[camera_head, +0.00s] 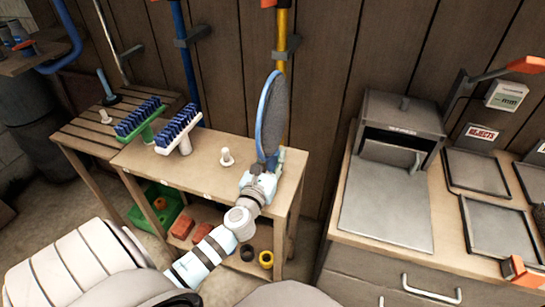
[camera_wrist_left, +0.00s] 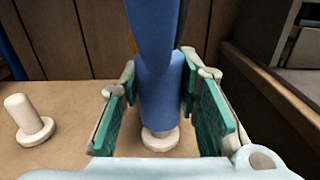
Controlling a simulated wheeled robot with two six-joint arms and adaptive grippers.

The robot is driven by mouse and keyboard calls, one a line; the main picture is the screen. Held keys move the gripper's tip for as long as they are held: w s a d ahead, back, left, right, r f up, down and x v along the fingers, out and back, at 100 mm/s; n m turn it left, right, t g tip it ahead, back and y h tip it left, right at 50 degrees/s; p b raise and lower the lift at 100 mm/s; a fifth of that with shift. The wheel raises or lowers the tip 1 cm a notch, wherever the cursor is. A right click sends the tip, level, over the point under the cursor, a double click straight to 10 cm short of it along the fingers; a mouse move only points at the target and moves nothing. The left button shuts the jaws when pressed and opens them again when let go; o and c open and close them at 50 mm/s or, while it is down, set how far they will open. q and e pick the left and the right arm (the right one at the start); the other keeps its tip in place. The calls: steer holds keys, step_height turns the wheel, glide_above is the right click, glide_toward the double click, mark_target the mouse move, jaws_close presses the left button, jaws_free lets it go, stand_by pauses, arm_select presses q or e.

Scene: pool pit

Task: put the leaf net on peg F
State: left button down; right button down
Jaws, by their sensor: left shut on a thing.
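The leaf net (camera_head: 274,112) has a blue rim and a dark grey mesh and stands upright over the right end of the wooden bench (camera_head: 205,172). My left gripper (camera_head: 267,172) is shut on its blue lower part. In the left wrist view the blue handle (camera_wrist_left: 160,90) is between the green finger pads, directly above a white round peg base (camera_wrist_left: 160,140). The post there is hidden, and I cannot tell whether the handle rests on the base. A bare white peg (camera_head: 226,157) stands to the left; it also shows in the left wrist view (camera_wrist_left: 28,120). Peg letters are unreadable.
A blue-bristled white brush (camera_head: 180,133) and a green one (camera_head: 140,119) stand farther left on the bench. Another white peg (camera_head: 105,115) is beyond them. Poles hang on the wall behind. A counter (camera_head: 450,248) with trays stands right.

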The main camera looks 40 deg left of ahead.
arm_select(q)
steer(key=shift+f+b, duration=0.3)
steer(key=shift+f, duration=0.15)
steer(key=shift+f+b, duration=0.3)
steer(key=shift+f, duration=0.15)
stand_by(0.4)
steer(key=c, duration=1.1)
jaws_free()
steer(key=shift+o, duration=0.5)
steer(key=o, duration=0.4)
steer(key=shift+c, duration=0.2)
steer(key=shift+s, duration=0.1)
